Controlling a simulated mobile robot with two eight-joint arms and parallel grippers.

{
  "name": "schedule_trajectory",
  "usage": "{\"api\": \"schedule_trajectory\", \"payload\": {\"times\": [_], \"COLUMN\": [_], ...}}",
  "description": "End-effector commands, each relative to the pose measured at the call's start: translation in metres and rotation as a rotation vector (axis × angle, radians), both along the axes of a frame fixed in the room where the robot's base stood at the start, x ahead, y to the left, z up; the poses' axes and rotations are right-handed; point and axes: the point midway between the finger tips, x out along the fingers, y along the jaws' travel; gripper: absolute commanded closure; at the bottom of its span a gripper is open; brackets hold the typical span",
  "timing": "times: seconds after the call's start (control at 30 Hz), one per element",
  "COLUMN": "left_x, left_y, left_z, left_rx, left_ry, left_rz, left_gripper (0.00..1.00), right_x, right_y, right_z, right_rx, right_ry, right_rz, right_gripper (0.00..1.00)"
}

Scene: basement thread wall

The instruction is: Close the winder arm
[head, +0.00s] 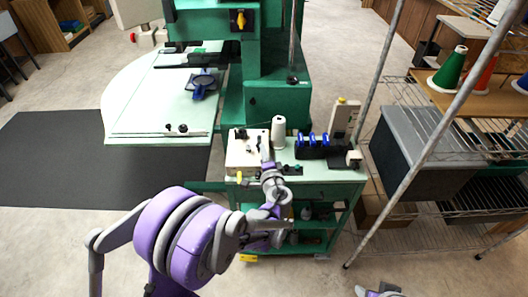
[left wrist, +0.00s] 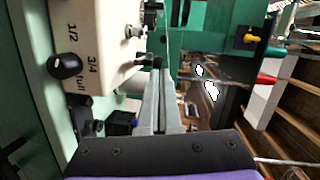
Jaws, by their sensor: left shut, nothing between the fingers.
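The winder is a cream box (head: 245,152) on the left of the green cart top. In the left wrist view its face (left wrist: 95,35) fills the upper left, with a black knob and the marks 1/2, 3/4 and full. My left gripper (head: 265,146) reaches over the cart at the box's right side. In the left wrist view its fingers (left wrist: 159,75) are together and empty, with tips close to a small dark part beside the box. I cannot tell whether they touch it, or which part is the winder arm.
A white thread cone (head: 278,132) stands behind the gripper. A black holder with blue bobbins (head: 312,142) is to its right. The green machine (head: 275,95) rises behind the cart. A slanted metal pole (head: 400,170) and wire shelving stand at right.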

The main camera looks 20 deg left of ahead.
Motion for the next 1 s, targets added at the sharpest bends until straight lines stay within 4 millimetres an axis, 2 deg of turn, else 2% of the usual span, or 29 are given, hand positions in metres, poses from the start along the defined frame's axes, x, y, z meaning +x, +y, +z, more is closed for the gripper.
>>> {"api": "schedule_trajectory", "payload": {"times": [0.37, 0.7, 1.0], "left_x": [-0.005, -0.008, -0.011], "left_y": [0.014, 0.031, 0.028], "left_z": [-0.001, 0.0, 0.0], "left_rx": [0.001, -0.001, -0.001], "left_ry": [0.001, 0.0, 0.0], "left_rz": [-0.137, -0.135, -0.136], "left_gripper": [1.0, 1.0, 1.0], "right_x": [-0.001, -0.002, -0.002], "right_y": [0.0, 0.0, 0.0], "right_z": [-0.005, -0.007, -0.007], "right_rx": [0.0, 0.0, 0.0], "right_ry": [0.002, 0.003, 0.003], "right_rz": [0.0, 0.0, 0.0], "right_gripper": [0.41, 0.41, 0.41]}}
